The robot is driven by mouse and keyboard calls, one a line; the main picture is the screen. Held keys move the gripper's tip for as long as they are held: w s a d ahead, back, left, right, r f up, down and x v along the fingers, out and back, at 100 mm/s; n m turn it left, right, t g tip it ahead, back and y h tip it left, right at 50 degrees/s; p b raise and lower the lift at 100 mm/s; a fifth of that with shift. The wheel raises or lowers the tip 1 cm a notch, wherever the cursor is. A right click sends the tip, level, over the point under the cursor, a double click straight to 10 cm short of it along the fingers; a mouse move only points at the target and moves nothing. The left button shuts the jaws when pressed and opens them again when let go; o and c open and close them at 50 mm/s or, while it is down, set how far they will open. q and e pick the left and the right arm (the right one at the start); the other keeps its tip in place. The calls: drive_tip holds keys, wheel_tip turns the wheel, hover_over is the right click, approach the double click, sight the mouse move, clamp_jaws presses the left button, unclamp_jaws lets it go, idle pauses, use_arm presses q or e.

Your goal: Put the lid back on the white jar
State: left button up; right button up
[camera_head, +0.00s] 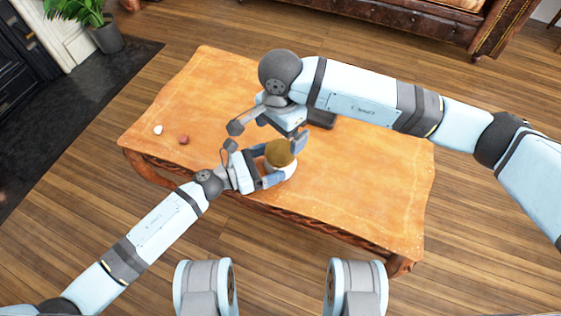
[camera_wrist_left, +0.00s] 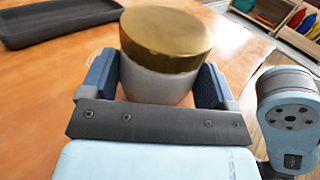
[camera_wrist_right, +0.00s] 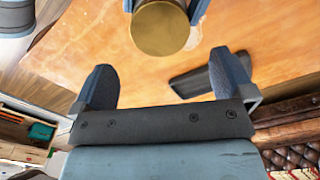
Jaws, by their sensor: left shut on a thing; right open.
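The white jar (camera_head: 283,172) stands near the front edge of the wooden table. Its gold lid (camera_head: 280,152) sits on top of the jar and looks level in the left wrist view (camera_wrist_left: 167,35). My left gripper (camera_head: 268,166) is shut around the jar's body (camera_wrist_left: 155,86), one finger on each side, below the lid. My right gripper (camera_wrist_right: 165,72) is open and empty above the table, apart from the lid, which shows beyond its fingers in the right wrist view (camera_wrist_right: 160,28). The jar's lower part is partly hidden by my left gripper.
A dark tray (camera_wrist_left: 60,17) lies on the table behind the jar, partly hidden by my right arm in the head view. A small white object (camera_head: 158,130) and a small reddish one (camera_head: 184,140) lie at the table's left. The table's right part (camera_head: 385,190) is clear.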

sight(281, 150)
wheel_tip(281, 150, down, 7)
drive_tip(key=shift+f, duration=0.1)
idle(0.3)
drive_tip(key=c, duration=0.8)
drive_tip(key=m, duration=0.6)
drive_tip(key=shift+c, duration=0.2)
